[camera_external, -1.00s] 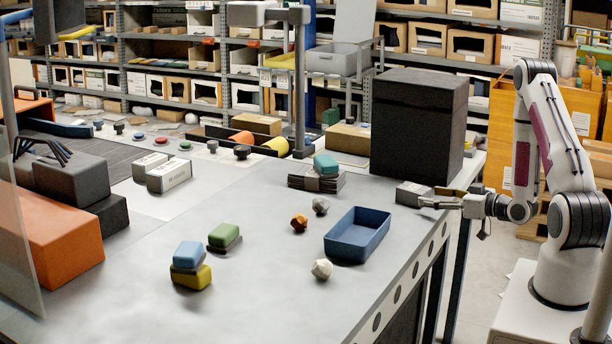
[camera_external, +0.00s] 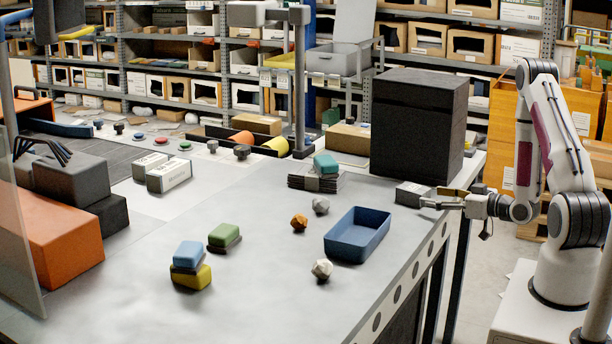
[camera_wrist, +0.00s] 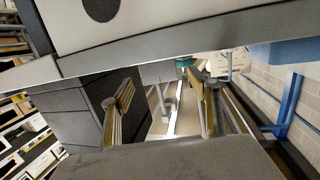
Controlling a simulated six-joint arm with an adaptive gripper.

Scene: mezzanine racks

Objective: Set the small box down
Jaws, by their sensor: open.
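The small box (camera_external: 411,195), dark grey with a pale side, sits on the grey table near its right edge, in front of the big black box. My gripper (camera_external: 438,198) is open at the right side of the small box, with its fingers pointing left. One fingertip is close to the box's near right corner; I cannot tell if it touches. In the wrist view, my two fingers (camera_wrist: 166,95) stand apart with a gap between them.
The large black box (camera_external: 418,125) stands just behind the small box. A blue tray (camera_external: 357,250) is in front. A dark stack (camera_external: 316,182) with a teal block (camera_external: 326,163) lies to the left.

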